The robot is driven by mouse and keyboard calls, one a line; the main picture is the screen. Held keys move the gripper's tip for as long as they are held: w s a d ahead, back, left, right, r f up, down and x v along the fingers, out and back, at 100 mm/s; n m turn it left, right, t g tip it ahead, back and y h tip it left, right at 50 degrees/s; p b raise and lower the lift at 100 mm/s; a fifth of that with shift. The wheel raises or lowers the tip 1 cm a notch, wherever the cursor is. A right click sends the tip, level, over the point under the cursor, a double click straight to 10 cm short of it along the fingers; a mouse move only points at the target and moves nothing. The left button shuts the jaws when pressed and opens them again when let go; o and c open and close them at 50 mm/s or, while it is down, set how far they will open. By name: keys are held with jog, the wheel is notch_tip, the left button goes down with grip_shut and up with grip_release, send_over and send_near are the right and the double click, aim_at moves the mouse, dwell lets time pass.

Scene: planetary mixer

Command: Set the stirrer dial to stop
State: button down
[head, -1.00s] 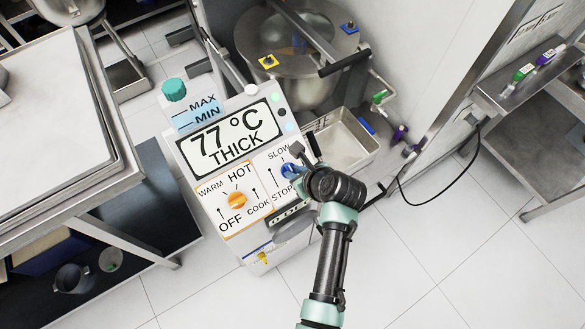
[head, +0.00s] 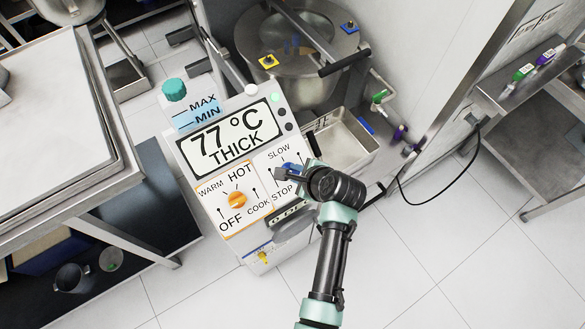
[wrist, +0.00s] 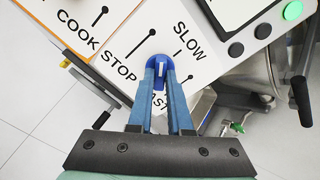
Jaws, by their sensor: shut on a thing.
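The stirrer dial (wrist: 160,66) is a blue knob with a white mark, on a white panel lettered STOP, SLOW and FAST. In the wrist view my gripper (wrist: 161,74) has its two blue fingers shut on the knob from both sides. STOP is to the left of the knob, SLOW to the upper right; FAST is partly hidden behind the fingers. The white mark lies between the fingertips; I cannot tell exactly which line it meets. In the head view the dial (head: 291,166) is mostly hidden by my gripper.
The orange heat dial (head: 238,199) is left of the stirrer dial. The display (head: 231,139) reads 77 °C THICK. One green light (head: 275,98) is lit; the two lamps below it are dark. A lidded kettle (head: 300,60) and a steel tray (head: 342,143) stand behind.

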jog(key=shift+n, duration=1.7)
jog(key=c, duration=0.7)
grip_release()
jog(key=shift+p+v, duration=0.95)
jog(key=shift+p, duration=0.05)
jog(key=p+v, duration=0.5)
jog(key=shift+r, duration=0.1)
